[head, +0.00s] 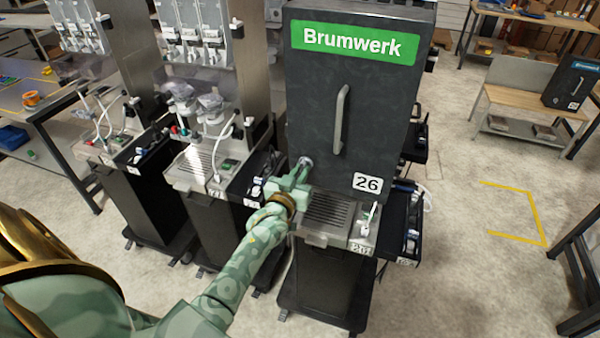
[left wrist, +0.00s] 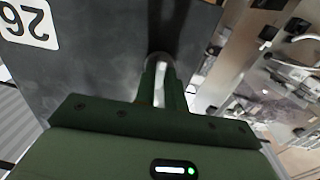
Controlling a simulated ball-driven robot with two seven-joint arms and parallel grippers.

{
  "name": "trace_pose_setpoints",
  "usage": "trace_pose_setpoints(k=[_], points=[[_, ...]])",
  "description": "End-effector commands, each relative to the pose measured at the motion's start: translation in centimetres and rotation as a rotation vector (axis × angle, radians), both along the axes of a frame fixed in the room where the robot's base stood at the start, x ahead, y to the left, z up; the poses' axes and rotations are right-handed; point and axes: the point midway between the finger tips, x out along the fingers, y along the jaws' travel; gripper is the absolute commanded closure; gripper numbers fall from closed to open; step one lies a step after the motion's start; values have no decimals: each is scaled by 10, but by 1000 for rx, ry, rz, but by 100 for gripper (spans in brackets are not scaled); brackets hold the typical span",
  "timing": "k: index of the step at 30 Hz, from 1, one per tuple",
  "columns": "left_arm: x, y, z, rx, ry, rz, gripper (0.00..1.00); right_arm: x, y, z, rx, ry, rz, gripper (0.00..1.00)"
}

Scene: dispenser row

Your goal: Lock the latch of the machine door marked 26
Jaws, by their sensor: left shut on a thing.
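The dark machine door (head: 310,95) carries a green Brumwerk sign, a long vertical handle (head: 341,120) and a white label 26 (head: 367,183). It looks closed against its machine. A small rounded metal latch (head: 307,160) sits at the door's lower left edge. My left gripper (head: 302,168) is at that edge, shut on the latch. In the left wrist view the green fingers (left wrist: 161,85) close around the grey latch (left wrist: 159,60), which they partly hide. The upside-down label 26 (left wrist: 28,22) shows at the upper left there. My right gripper is in neither view.
A drip tray (head: 328,213) and a small tap unit stand below the door. Other dispensers (head: 205,110) stand close on the left. A bench (head: 530,95) stands at the back right. The floor on the right is open, with yellow marking (head: 530,215).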

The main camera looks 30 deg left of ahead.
Motion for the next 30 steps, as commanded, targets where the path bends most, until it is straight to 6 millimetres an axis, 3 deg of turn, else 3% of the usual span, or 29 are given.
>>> trace_pose_setpoints(k=[11,30], points=[[0,0,2,-211,-36,-2,100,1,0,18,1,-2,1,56],[0,0,1,-807,-143,-10,100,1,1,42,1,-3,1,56]])
